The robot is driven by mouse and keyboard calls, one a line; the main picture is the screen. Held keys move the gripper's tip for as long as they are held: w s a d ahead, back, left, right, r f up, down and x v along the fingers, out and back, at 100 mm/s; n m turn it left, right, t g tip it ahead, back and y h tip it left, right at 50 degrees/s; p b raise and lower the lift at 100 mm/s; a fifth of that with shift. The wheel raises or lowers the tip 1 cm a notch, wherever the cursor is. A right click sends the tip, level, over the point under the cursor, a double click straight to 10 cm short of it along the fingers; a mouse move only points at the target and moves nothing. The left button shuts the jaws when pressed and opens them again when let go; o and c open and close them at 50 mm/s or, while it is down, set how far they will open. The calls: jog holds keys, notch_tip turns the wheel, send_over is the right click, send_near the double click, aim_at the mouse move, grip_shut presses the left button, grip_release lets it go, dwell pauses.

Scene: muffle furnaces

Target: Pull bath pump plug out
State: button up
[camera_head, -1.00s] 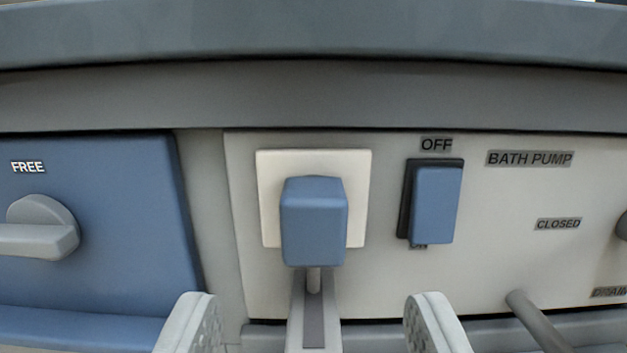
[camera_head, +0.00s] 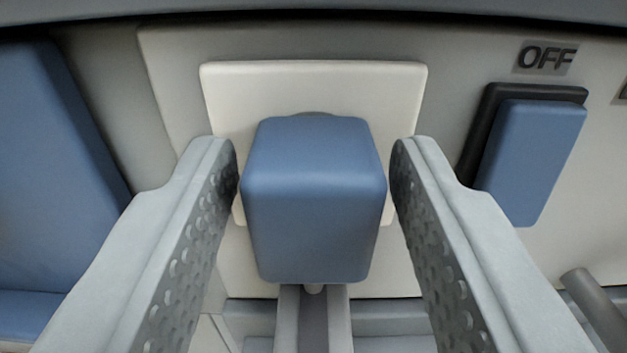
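The bath pump plug (camera_head: 314,205) is a blue rounded block in front of a cream square socket plate (camera_head: 314,78) on the pale panel. Its cord runs down from its underside, mostly hidden behind the grey rail below. My gripper (camera_head: 314,165) has one finger on each side of the plug. The left finger is very close to the plug's left side, and the right finger is very close to its right side. I cannot tell whether either finger touches it. The fingers are spread about the plug's width.
A blue rocker switch (camera_head: 532,155) in a black frame, under an OFF label (camera_head: 545,58), stands just right of my right finger. A grey lever (camera_head: 595,305) sticks out at the lower right. A blue panel (camera_head: 50,160) is at the left. A grey ledge runs along the top.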

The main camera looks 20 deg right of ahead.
grip_shut()
jog(key=shift+v, duration=1.9)
jog(key=shift+o, duration=1.7)
grip_release()
jog(key=shift+s+a, duration=0.1)
jog(key=shift+s, duration=0.05)
jog(key=v, duration=1.7)
jog(key=shift+s+r, duration=0.1)
jog(key=shift+s, duration=0.05)
